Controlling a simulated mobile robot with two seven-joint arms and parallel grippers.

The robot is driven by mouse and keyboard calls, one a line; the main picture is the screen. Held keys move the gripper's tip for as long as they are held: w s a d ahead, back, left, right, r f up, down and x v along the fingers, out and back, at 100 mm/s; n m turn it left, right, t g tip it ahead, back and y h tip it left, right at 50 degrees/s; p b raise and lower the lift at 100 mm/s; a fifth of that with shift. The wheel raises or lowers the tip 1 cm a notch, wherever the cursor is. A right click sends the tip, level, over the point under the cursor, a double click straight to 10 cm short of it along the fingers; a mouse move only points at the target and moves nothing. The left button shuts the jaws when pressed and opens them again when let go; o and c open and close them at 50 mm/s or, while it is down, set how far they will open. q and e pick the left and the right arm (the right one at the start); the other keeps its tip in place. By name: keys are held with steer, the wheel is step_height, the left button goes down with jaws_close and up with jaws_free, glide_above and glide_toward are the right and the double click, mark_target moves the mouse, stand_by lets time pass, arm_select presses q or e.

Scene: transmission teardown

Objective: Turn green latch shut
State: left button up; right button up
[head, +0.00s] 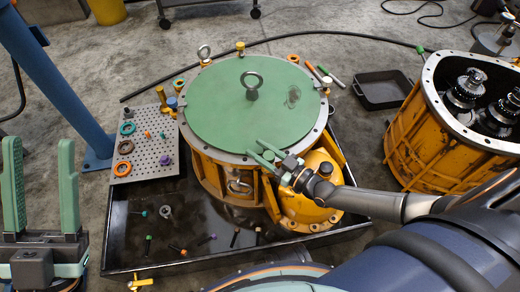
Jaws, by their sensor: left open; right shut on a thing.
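A round green lid (220,108) with an eyebolt covers the yellow transmission housing (210,172). My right gripper (256,151) is at the front right edge of the lid, by the flange rim. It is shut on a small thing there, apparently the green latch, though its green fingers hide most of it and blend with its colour. I cannot tell the latch's angle. My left gripper (39,150) is open and empty at the left edge, its two green fingers upright and wide apart, away from the housing.
The housing stands in a black tray (120,235) with loose bolts at the front. A perforated plate (150,145) with rings lies to the left. A second yellow housing (415,125) with gears stands to the right. A blue post (60,80) rises near my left gripper.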

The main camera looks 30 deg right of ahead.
jaws_close()
steer(key=shift+f+y+b, duration=0.1)
steer(key=shift+y+b, duration=0.2)
steer(key=shift+b, duration=0.05)
steer(key=shift+a+n+g+y+b, duration=0.15)
steer(key=shift+n+g+y+b, duration=0.2)
steer(key=shift+n, duration=0.25)
steer(key=shift+s, duration=0.1)
steer(key=o, duration=0.9)
jaws_free()
